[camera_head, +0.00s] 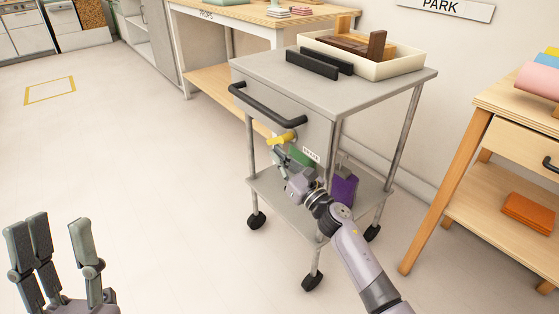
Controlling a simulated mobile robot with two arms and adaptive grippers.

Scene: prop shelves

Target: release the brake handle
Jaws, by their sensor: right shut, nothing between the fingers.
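The brake handle, a short yellow lever (281,138), sticks out from the front of a grey wheeled cart (340,75), below its black push bar (268,106). A small white label (311,155) is to the right of the lever; its print is too small to read surely. My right gripper (278,153) is shut and empty just below the lever; I cannot tell whether it touches it. My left gripper (59,222) is open and empty at the bottom left, far from the cart.
A cream tray (395,66) with wooden pieces and two black bars (318,63) lie on the cart top. Green and purple items (343,190) are on its lower shelf. A wooden table (495,150) stands at right, a props bench (240,18) behind. The left floor is clear.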

